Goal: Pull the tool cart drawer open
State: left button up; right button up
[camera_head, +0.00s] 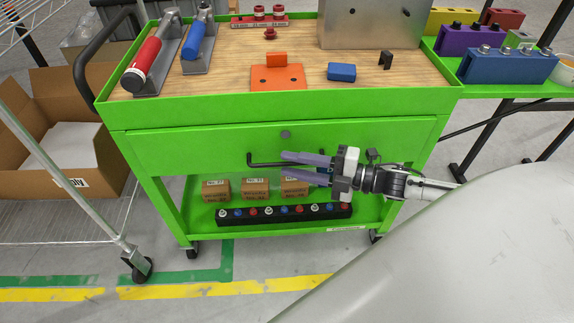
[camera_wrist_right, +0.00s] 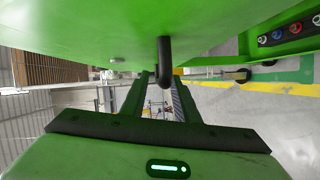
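The green tool cart (camera_head: 118,120) stands upright in front of me. Its drawer front (camera_head: 200,148) is below the wooden top and appears flush with the frame. The black drawer handle (camera_head: 262,164) is a bar on that front; its right part is hidden by my right gripper. My right gripper (camera_head: 283,167) reaches in from the right, fingers pointing left along the drawer front. Its fingers are apart, and in the right wrist view the handle (camera_wrist_right: 164,62) shows in line with the gap between them. Contact cannot be made out. My left gripper is not in view.
Tools and blocks lie on the cart top, including an orange fixture (camera_head: 277,84) and a blue block (camera_head: 341,72). Cardboard boxes (camera_head: 255,189) and a black rack (camera_head: 285,213) sit on the lower shelf. A wire shelf cart with a cardboard box (camera_head: 60,183) stands left. Floor in front is clear.

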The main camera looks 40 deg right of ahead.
jog(key=shift+x, duration=0.95)
jog(key=shift+c, duration=0.4)
grip_shut()
